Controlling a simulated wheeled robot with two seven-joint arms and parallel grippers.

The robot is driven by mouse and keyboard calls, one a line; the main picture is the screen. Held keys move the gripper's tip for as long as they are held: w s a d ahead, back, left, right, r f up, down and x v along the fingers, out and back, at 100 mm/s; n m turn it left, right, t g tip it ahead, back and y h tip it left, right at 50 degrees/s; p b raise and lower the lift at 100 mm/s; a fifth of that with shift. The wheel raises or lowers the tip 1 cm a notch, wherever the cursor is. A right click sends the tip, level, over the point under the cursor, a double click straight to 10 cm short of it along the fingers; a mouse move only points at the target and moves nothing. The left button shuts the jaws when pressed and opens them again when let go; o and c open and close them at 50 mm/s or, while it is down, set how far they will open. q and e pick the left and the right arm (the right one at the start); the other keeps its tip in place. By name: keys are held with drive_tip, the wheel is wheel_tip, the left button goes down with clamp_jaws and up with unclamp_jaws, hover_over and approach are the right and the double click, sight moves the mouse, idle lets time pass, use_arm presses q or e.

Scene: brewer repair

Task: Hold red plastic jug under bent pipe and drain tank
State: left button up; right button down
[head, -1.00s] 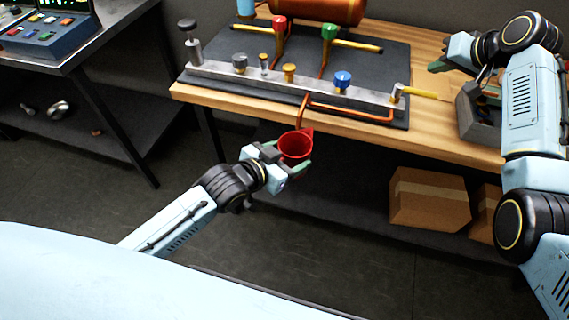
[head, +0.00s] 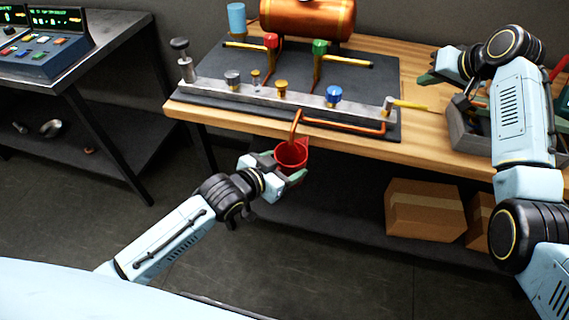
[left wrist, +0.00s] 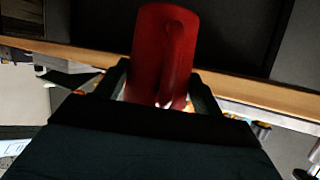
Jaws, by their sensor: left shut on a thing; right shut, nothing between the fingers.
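The red plastic jug (head: 291,156) is upright in front of the bench edge in the head view. My left gripper (head: 284,168) is shut on it; the jug also fills the middle of the left wrist view (left wrist: 165,55) between the fingers. The bent copper pipe (head: 295,126) comes over the bench edge, its end just above or at the jug's mouth; I cannot tell whether they touch. The copper tank (head: 306,18) lies at the back of the bench. No liquid flow is visible. My right gripper (head: 440,72) is shut and empty above the bench's right part.
A grey bar with several valves and knobs, including a blue knob (head: 334,94), runs along the bench mat. Red (head: 271,41) and green (head: 320,47) valves stand behind it. A grey toolbox (head: 470,125) sits right. Cardboard boxes (head: 424,210) lie on the lower shelf.

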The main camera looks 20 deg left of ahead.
sight(423, 107)
drive_tip(key=shift+f, duration=2.4)
drive_tip(key=shift+s, duration=0.1)
drive_tip(key=shift+s+d, duration=0.25)
drive_tip(key=shift+s, duration=0.3)
drive_tip(key=shift+s, duration=0.6)
